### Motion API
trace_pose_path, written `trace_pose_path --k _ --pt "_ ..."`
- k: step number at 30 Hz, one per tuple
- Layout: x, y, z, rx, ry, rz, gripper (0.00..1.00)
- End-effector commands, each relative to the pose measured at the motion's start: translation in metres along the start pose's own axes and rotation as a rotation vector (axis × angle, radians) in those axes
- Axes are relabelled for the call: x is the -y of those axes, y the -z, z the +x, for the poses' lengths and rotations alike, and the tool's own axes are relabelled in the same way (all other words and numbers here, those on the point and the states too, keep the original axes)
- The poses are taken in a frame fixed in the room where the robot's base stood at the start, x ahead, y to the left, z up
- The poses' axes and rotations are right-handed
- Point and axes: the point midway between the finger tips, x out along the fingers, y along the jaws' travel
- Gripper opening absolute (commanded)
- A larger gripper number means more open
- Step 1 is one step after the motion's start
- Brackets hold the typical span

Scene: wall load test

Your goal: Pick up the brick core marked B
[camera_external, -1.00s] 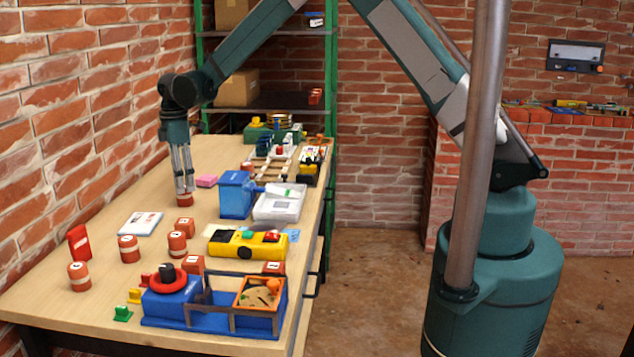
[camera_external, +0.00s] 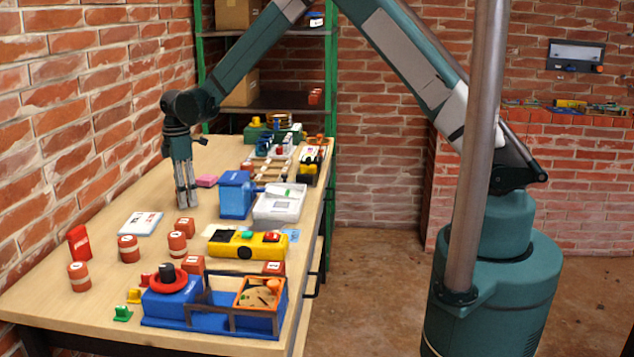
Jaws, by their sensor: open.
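Several red brick cores with pale bands or labels stand on the wooden table. One is at the left (camera_external: 79,277), one is right of it (camera_external: 128,249), and another is farther right (camera_external: 177,244). A blockier red piece (camera_external: 185,227) stands just behind that one. The marks are too small to read, so I cannot tell which core is B. My gripper (camera_external: 187,203) points down with its fingers open, low over the table behind these pieces. No red core shows at its fingertips; the fingers may hide one.
A white printed card (camera_external: 140,223) lies left of the gripper. A yellow device (camera_external: 248,244) and a blue station (camera_external: 212,310) fill the front right.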

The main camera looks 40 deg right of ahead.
Motion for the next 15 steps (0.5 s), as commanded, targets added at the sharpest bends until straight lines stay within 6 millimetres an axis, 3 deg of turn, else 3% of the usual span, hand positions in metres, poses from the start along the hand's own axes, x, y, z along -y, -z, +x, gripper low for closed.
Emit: trace_pose_path --k 4,11,15 --pt "0.0000 0.0000 -0.0001 0.000 0.000 0.000 0.49" --pt "0.0000 0.0000 -0.0001 0.000 0.000 0.000 0.18" --pt "0.0001 0.0000 -0.0003 0.000 0.000 0.000 0.16"
